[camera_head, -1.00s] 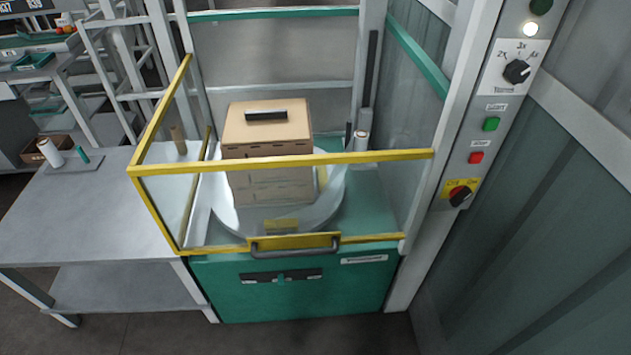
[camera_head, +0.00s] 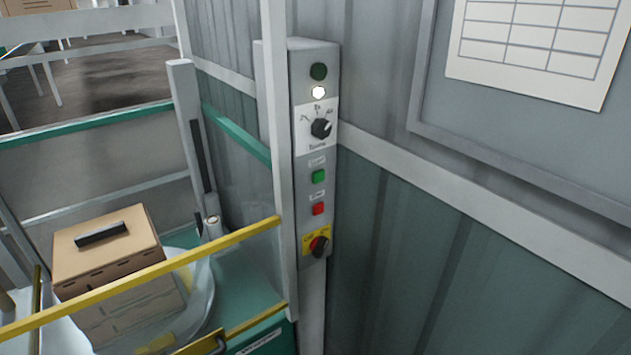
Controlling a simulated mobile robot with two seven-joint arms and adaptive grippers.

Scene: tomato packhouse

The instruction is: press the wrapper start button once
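The wrapper's control panel (camera_head: 318,150) is a tall grey box on a post right of the machine. Its green start button (camera_head: 319,177) sits below the black turns dial (camera_head: 321,128) and above the red button (camera_head: 318,209). A dark green lamp (camera_head: 318,71) is at the top, with a lit white lamp (camera_head: 319,92) under it. A red and black rotary switch (camera_head: 318,246) on a yellow plate is at the bottom. Neither of my grippers shows in the view.
A cardboard carton (camera_head: 107,252) with a black handle stands on the wrapper's turntable behind the yellow-framed guard (camera_head: 150,272). A corrugated wall (camera_head: 400,270) with a grey rail lies right of the panel. A white chart (camera_head: 535,45) hangs at upper right.

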